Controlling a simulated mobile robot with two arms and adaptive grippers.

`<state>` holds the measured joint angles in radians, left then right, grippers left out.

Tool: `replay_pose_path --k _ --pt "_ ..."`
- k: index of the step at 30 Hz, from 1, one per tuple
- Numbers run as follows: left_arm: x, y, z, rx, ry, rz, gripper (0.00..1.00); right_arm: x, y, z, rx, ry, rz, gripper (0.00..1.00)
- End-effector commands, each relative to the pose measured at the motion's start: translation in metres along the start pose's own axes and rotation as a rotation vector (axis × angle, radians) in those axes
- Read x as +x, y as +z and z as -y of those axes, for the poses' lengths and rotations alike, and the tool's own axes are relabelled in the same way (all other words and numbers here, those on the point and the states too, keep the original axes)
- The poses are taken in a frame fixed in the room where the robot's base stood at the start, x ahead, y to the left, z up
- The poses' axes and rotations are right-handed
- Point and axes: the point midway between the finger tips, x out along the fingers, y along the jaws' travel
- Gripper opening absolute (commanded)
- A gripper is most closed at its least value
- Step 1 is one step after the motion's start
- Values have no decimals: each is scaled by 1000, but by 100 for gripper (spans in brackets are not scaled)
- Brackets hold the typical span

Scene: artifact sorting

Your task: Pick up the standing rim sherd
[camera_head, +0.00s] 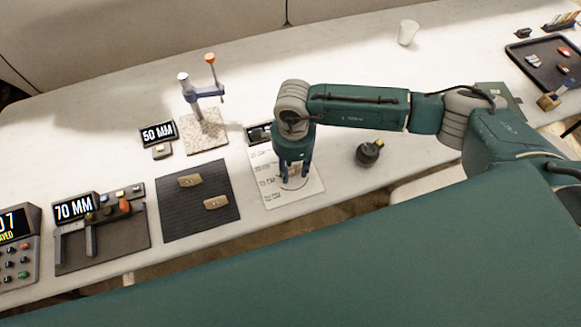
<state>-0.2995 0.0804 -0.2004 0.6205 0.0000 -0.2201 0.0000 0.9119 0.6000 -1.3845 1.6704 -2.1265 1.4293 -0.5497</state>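My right gripper (293,172) points down over a white printed sheet (275,195) near the middle of the table. A small tan piece, which looks like the standing rim sherd (295,170), shows between its fingers, upright at the sheet. The fingers hide part of it, and I cannot tell whether they press on it. Two other tan sherds (190,181) (216,203) lie flat on a dark mat (175,222) to the left. My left gripper is out of view.
A stand with a granite-like base (205,138) and a "50 MM" display (158,132) are behind the mat. A caliper-like device with a "70 MM" display (73,208) is at left. A dark round bottle (368,153) stands right of the sheet. A white cup (408,32) is far back.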

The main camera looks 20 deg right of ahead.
Motion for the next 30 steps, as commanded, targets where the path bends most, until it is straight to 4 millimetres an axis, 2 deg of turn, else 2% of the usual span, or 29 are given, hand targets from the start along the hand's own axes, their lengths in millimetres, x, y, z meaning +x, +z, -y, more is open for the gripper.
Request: replay_pose_path --k 5,11,24,30 --pt "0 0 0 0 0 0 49 1 0 0 -1 0 0 36" --pt "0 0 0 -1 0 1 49 0 0 0 -1 0 1 0" --pt "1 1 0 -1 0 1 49 -1 0 0 0 -1 1 0" --pt "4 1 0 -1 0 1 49 -14 1 1 -1 -2 2 0"
